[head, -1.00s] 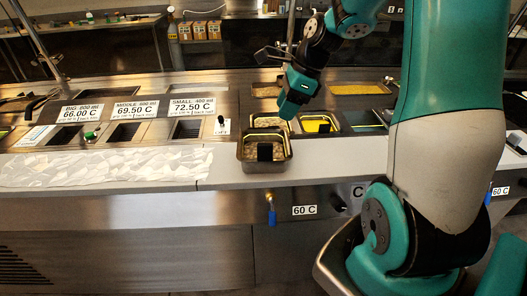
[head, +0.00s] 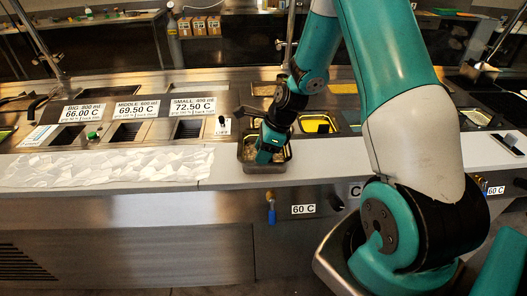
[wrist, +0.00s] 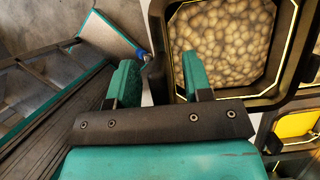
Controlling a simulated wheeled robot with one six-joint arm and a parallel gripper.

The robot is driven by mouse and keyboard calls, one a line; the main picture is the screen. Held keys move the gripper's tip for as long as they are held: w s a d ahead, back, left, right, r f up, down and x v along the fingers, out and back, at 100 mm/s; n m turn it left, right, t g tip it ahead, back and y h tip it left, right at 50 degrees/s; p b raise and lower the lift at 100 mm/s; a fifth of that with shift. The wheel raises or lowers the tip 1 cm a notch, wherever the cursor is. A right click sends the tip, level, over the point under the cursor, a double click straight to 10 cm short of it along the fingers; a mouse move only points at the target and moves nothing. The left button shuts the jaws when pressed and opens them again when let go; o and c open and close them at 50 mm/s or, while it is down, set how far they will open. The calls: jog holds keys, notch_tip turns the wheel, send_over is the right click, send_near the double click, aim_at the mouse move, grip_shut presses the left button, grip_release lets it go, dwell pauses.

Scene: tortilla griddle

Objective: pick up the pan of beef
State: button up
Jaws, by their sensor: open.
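A square metal pan (head: 247,162) stands on the pale front ledge of the counter. In the wrist view the pan (wrist: 165,20) holds pale brown rounded lumps; I cannot tell from their look whether they are beef. My gripper (head: 266,157) points down at the pan's near side and hides much of it in the head view. In the wrist view my gripper (wrist: 160,68) is open, with the pan's near wall between the fingers. One finger is over the pan's inside, the other outside it.
A yellow-filled pan (head: 317,124) sits in the counter behind and to the right. It also shows in the wrist view (wrist: 298,126). Crumpled pale sheeting (head: 110,167) covers the ledge on the left. A blue-handled valve (head: 271,213) hangs on the counter front. The ledge (head: 340,150) right of the pan is clear.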

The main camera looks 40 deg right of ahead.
jog(key=shift+f, duration=0.1)
jog(key=shift+c, duration=0.4)
grip_shut()
jog(key=shift+w, duration=0.1)
